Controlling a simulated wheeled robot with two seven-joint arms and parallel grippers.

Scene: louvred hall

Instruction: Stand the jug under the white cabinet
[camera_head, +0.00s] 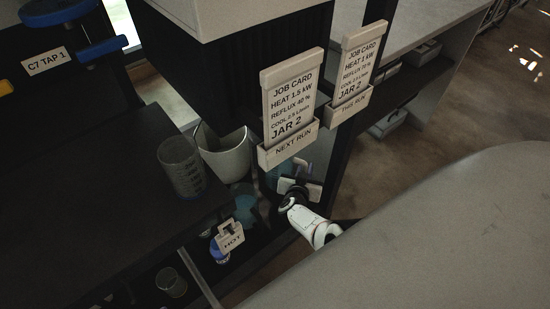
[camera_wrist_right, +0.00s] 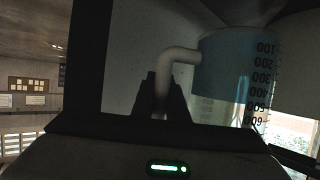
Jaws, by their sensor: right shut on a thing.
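The jug (camera_wrist_right: 232,75) is clear, with a blue-tinted upper part, a scale marked 100 to 600 and a pale handle (camera_wrist_right: 175,65). It fills the upper right of the right wrist view. My right gripper (camera_wrist_right: 162,95) is shut on the handle. In the head view my right gripper (camera_head: 292,192) is low between the dark bench and the grey counter, and a bluish part of the jug (camera_head: 275,176) shows behind it, partly hidden by a card holder. The white cabinet (camera_head: 235,15) is at the top, above and behind the gripper. My left gripper is not in view.
Two job cards, NEXT RUN (camera_head: 287,105) and THIS RUN (camera_head: 356,65), hang close above my right arm. A pale bucket (camera_head: 225,158) and a graduated beaker (camera_head: 180,168) stand to the left. A HOT tag (camera_head: 231,238) hangs lower left. The grey counter (camera_head: 450,220) is bare.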

